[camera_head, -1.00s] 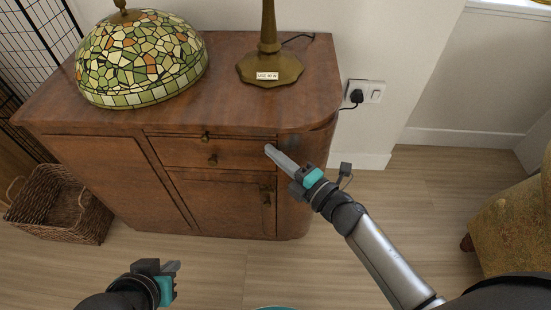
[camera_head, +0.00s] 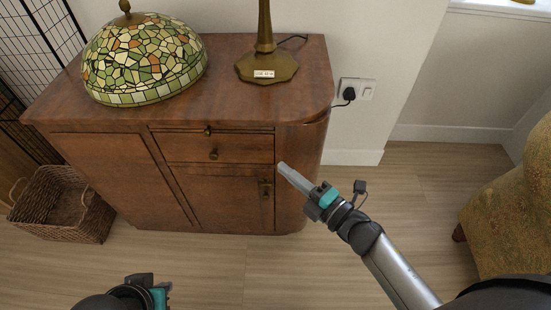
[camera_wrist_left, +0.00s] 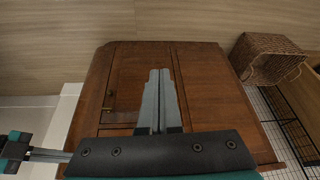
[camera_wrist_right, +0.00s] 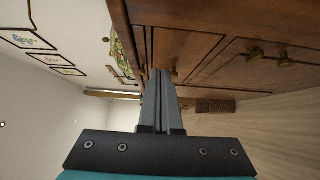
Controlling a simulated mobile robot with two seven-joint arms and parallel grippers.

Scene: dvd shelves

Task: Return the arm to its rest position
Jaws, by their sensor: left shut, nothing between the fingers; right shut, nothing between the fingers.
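My right gripper (camera_head: 281,167) is shut and empty, in front of the right side of the wooden cabinet (camera_head: 100,165) in the head view. In the right wrist view its fingers (camera_wrist_right: 161,75) lie together, with the cabinet front beyond. Whether the tips touch the cabinet is hard to tell. My left gripper (camera_head: 160,292) is low at the bottom left of the head view, over the floor. In the left wrist view its fingers (camera_wrist_left: 159,75) are together with nothing between them, and the cabinet shows behind them. The drawer (camera_head: 235,149) and the door below it look closed.
A stained-glass lampshade (camera_head: 145,60) and a brass lamp base (camera_head: 268,68) stand on the cabinet top. A wicker basket (camera_head: 62,205) is on the floor at left. A patterned armchair (camera_head: 510,205) is at right. The floor in front of the cabinet is clear.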

